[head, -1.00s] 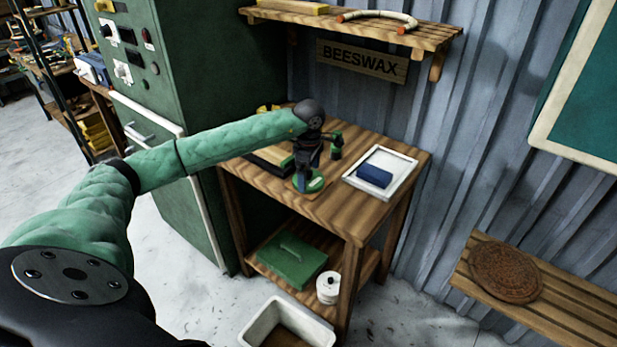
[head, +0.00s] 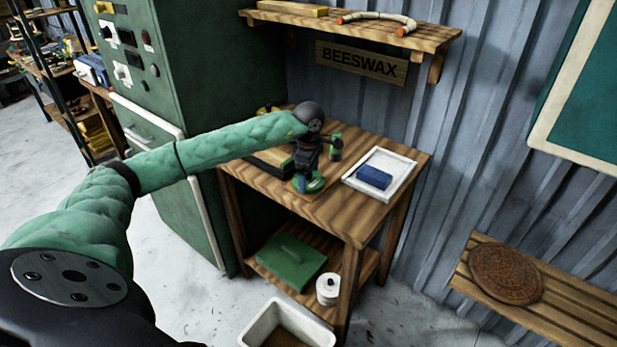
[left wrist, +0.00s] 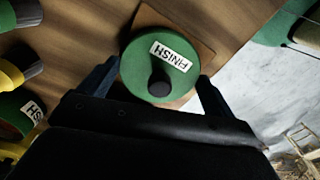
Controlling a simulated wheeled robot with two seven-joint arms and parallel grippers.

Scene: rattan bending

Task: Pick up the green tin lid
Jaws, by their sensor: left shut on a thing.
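The green tin lid (left wrist: 135,65) is round, with a white FINISH label and a dark knob. In the left wrist view it lies between the two fingers of my left gripper (left wrist: 158,75), which is shut on its rim from both sides. In the head view the lid (head: 317,186) shows under my left gripper (head: 306,184), near the front of the wooden table. A brown square (left wrist: 192,36) shows partly beneath the lid. I cannot tell whether the lid is clear of it. My right gripper is not in view.
On the table (head: 335,205), a white tray (head: 398,180) holding a blue block (head: 374,177) is at the right. A small green container (head: 336,146) stands behind my gripper. A green cabinet (head: 205,100) is at the left, and a shelf (head: 350,27) hangs above.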

